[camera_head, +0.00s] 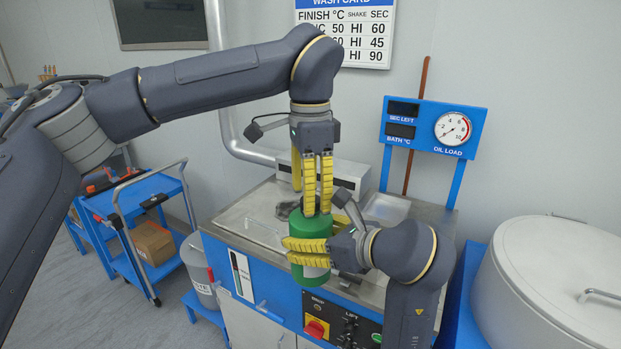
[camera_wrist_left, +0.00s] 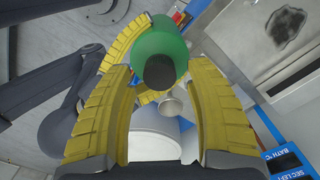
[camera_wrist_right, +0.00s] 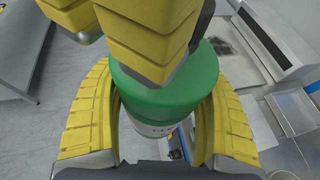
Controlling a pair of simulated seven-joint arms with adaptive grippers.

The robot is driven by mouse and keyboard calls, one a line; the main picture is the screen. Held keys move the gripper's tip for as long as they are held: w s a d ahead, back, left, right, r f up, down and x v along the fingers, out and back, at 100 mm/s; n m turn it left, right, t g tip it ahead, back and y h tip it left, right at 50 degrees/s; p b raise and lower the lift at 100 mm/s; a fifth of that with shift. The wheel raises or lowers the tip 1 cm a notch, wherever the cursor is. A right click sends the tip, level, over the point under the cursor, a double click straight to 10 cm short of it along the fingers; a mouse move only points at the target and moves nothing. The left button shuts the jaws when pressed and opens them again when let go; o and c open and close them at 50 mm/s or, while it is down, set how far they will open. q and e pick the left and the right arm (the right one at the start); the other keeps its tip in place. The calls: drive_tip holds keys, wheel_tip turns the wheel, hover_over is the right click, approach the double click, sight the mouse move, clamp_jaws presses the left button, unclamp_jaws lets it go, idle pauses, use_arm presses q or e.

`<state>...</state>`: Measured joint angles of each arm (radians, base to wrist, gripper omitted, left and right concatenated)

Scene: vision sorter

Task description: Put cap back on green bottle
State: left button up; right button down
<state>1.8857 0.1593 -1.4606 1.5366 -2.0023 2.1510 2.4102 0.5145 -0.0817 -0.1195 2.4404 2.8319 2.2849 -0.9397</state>
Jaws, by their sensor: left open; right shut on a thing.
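The green bottle (camera_head: 308,232) stands roughly upright in the air, held by my right gripper (camera_head: 295,252), whose yellow fingers close around its side. Its green shoulder (camera_wrist_right: 165,95) and part of a white label (camera_wrist_right: 160,130) show in the right wrist view. My left gripper (camera_head: 318,212) is open and points down at the bottle's top. In the left wrist view a dark round patch (camera_wrist_left: 160,72) on the bottle's top lies between its fingers; I cannot tell if it is a cap or the mouth. No separate cap is clearly visible.
A steel-topped machine (camera_head: 240,225) with a blue front and control panel is below. A blue gauge board (camera_head: 433,126) stands behind right. A large white lidded tub (camera_head: 555,275) is at right. A blue cart (camera_head: 135,200) with a cardboard box is at left.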

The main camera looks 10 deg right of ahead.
use_arm(q)
drive_tip(key=shift+f, duration=0.65)
clamp_jaws()
